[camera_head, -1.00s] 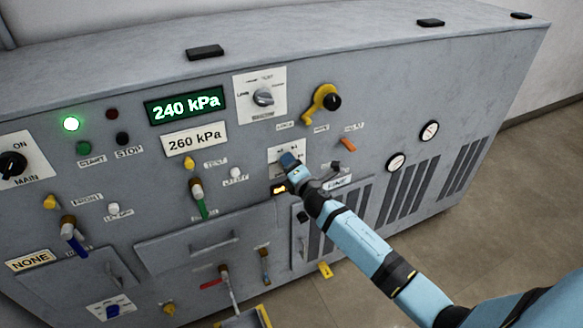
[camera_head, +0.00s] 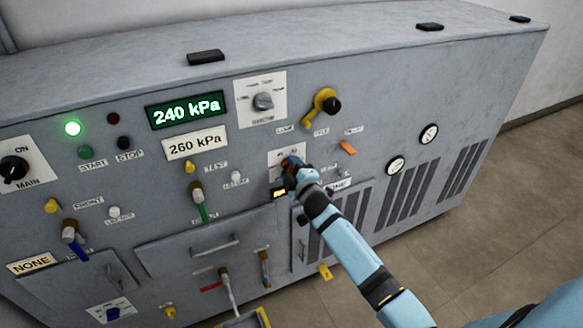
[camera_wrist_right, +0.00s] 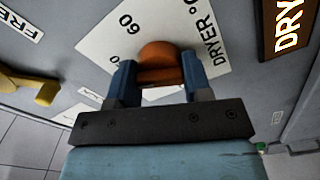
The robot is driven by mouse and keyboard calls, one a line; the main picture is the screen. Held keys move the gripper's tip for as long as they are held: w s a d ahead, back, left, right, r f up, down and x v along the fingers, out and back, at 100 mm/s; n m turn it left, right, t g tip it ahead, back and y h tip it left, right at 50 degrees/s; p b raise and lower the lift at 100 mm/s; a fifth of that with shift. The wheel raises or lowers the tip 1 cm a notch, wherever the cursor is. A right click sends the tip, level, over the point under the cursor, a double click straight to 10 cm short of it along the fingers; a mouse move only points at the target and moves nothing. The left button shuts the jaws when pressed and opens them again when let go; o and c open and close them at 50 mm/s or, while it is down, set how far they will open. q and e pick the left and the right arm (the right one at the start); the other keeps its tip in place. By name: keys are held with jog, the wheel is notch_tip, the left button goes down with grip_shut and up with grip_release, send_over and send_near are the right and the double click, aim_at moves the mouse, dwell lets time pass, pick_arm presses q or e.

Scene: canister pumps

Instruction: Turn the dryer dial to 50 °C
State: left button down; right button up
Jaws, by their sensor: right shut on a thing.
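The dryer dial plate (camera_head: 278,153) is a white square on the grey cabinet front, below and right of the 260 kPa sign. In the right wrist view the plate (camera_wrist_right: 100,38) reads "DRYER °C" and "60"; other marks are cut off or hidden. The orange-brown dial knob (camera_wrist_right: 159,55) stands between the two blue fingers of my right gripper (camera_wrist_right: 160,80), which is shut on it. In the head view my right gripper (camera_head: 290,165) covers most of the knob, so its pointer setting cannot be read. My left gripper is not in view.
A small lit display (camera_head: 279,193) sits just below the dial plate. A selector dial (camera_head: 263,101) is above. Vent slots (camera_head: 375,205) lie lower right.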

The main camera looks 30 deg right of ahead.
jog(key=shift+m, duration=0.6)
jog(key=o, duration=0.9)
jog(key=s, duration=0.9)
jog(key=s+a, duration=0.1)
jog(key=s, duration=0.4)
jog(key=shift+p, duration=0.3)
jog(key=shift+d, duration=0.1)
